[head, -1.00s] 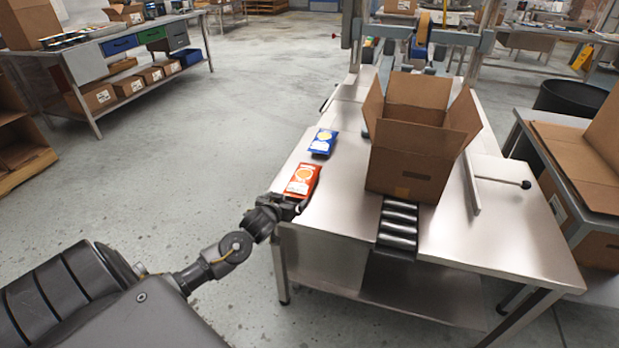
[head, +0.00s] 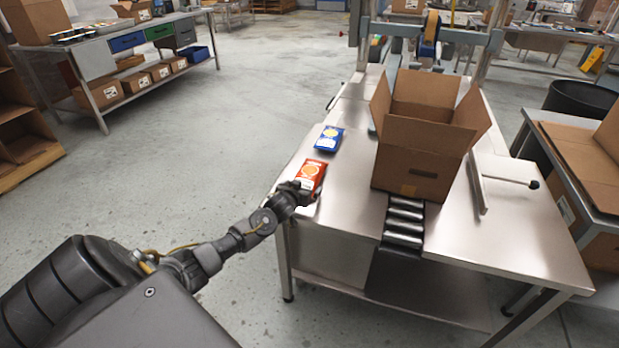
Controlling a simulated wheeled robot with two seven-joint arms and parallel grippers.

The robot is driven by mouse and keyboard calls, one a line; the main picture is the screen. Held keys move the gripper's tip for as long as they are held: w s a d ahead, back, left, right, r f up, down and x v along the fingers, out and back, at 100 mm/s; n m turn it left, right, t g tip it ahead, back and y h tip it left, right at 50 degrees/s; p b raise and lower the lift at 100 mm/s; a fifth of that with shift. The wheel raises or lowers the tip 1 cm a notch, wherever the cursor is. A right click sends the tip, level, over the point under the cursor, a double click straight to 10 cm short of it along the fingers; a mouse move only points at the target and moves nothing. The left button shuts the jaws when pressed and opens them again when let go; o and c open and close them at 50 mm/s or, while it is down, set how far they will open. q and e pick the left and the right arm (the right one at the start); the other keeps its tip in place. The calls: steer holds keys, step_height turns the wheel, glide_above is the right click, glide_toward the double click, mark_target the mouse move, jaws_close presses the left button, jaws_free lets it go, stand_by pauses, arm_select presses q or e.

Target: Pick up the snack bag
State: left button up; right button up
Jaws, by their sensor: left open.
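A red snack bag (head: 313,173) lies near the left edge of the steel table (head: 340,208). A blue snack bag (head: 329,138) lies just behind it on the same table. My left gripper (head: 304,190) is open at the near end of the red bag, with its fingers close to the bag's lower edge. Whether the fingers touch the bag is too small to tell. My right gripper is not in view.
An open cardboard box (head: 420,160) stands on the table over a roller strip (head: 404,220), right of the bags. A metal bar with a black knob (head: 533,184) lies further right. The table's left edge borders open floor.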

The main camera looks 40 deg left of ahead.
arm_select(q)
steer(key=shift+w+a+f, duration=0.15)
steer(key=shift+w, duration=0.15)
steer(key=c, duration=0.7)
steer(key=shift+c, duration=0.9)
